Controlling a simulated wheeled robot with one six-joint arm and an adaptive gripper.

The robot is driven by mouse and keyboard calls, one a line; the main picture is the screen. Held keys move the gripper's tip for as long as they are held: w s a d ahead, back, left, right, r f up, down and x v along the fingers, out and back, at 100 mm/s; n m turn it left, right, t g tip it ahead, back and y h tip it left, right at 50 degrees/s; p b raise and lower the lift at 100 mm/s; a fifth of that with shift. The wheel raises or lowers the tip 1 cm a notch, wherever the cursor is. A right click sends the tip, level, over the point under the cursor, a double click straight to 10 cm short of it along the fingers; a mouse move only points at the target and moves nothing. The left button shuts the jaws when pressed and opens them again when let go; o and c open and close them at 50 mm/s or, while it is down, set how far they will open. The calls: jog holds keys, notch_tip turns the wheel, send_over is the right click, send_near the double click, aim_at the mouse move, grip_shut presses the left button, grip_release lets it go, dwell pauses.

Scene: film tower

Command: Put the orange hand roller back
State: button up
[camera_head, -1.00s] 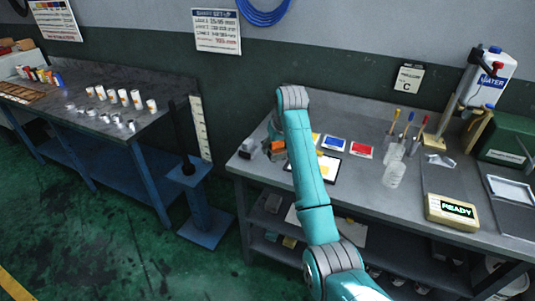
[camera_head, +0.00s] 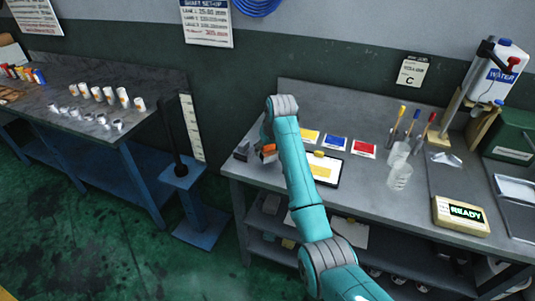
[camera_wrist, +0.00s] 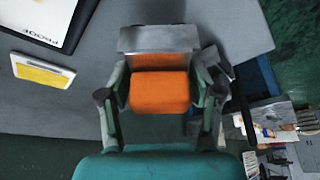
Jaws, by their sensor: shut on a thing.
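The orange hand roller (camera_head: 268,150) is at the left end of the grey workbench (camera_head: 265,205). My gripper (camera_wrist: 160,94) is shut on it. In the wrist view its orange part (camera_wrist: 160,92) sits between the two fingers, with a grey metal piece (camera_wrist: 158,38) directly against its far side. Whether that piece belongs to the roller is unclear. A small grey block (camera_head: 242,148) stands just left of the roller near the bench's left edge. My arm partly hides the roller's surroundings, and I cannot tell if the roller touches the bench.
A framed white sheet (camera_head: 329,167) and yellow, blue (camera_head: 334,143) and red (camera_head: 364,150) cards lie right of my arm. Beakers (camera_head: 398,176), a READY box (camera_head: 460,214) and a water jug (camera_head: 500,70) are farther right. A blue post stand (camera_head: 180,170) is left of the bench.

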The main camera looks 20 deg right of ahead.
jog(key=shift+f, duration=1.25)
jog(key=o, duration=1.1)
jog(key=shift+f, duration=0.1)
jog(key=v, duration=1.2)
